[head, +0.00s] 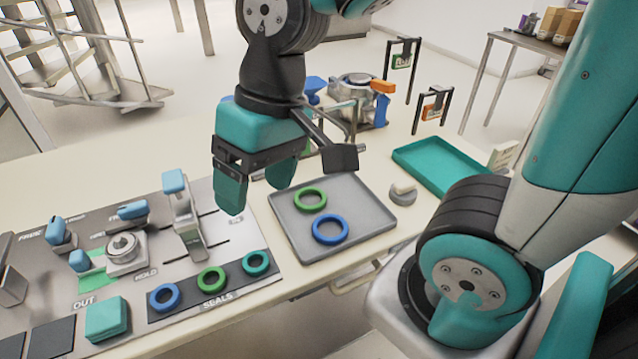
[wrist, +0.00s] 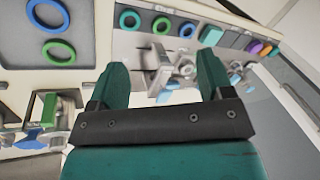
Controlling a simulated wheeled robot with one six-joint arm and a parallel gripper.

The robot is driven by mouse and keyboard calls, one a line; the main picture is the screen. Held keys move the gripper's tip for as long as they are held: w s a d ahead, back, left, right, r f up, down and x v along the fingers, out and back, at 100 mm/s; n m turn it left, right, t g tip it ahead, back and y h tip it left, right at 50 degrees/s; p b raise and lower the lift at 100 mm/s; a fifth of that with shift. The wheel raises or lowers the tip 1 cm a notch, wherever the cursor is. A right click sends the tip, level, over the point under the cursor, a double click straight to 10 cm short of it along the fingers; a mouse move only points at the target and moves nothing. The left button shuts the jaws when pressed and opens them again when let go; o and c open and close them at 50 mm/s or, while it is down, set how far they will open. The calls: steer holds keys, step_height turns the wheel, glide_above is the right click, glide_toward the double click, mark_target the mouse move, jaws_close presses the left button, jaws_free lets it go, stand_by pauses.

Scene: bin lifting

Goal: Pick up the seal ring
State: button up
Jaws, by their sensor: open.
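Several seal rings are in view, and I cannot tell which one is meant. On the dark SEALS strip (head: 235,291) lie a blue ring (head: 164,297), a green ring (head: 211,279) and a teal ring (head: 255,263). A grey tray (head: 373,214) holds a green ring (head: 310,199) and a blue ring (head: 330,229). My gripper (head: 257,190) is open and empty, raised above the bench between the fixture and the tray. The wrist view shows its two spread teal fingers (wrist: 162,72), with the strip's blue (wrist: 130,20), green (wrist: 160,25) and teal (wrist: 187,30) rings beyond them.
A metal clamp fixture (head: 123,247) and an upright blue-tipped lever (head: 185,220) stand left of my gripper. A teal block (head: 106,318) lies at the front left. A teal tray (head: 447,166), a small round weight (head: 402,193) and a metal housing (head: 357,95) stand behind and right.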

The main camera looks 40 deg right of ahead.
steer(key=w+d+f+m+h, duration=0.2)
steer(key=w+d+m, duration=0.6)
steer(key=m, duration=0.1)
steer(key=m+h, duration=0.1)
steer(key=m, duration=0.8)
glide_above(310, 202)
step_height(310, 202, down, 14)
steer(key=shift+d+r+p, duration=0.1)
steer(key=shift+r+p, duration=0.05)
steer(key=shift+p, duration=0.15)
steer(key=shift+f+p, duration=0.4)
steer(key=shift+f, duration=2.8)
steer(key=c, duration=0.6)
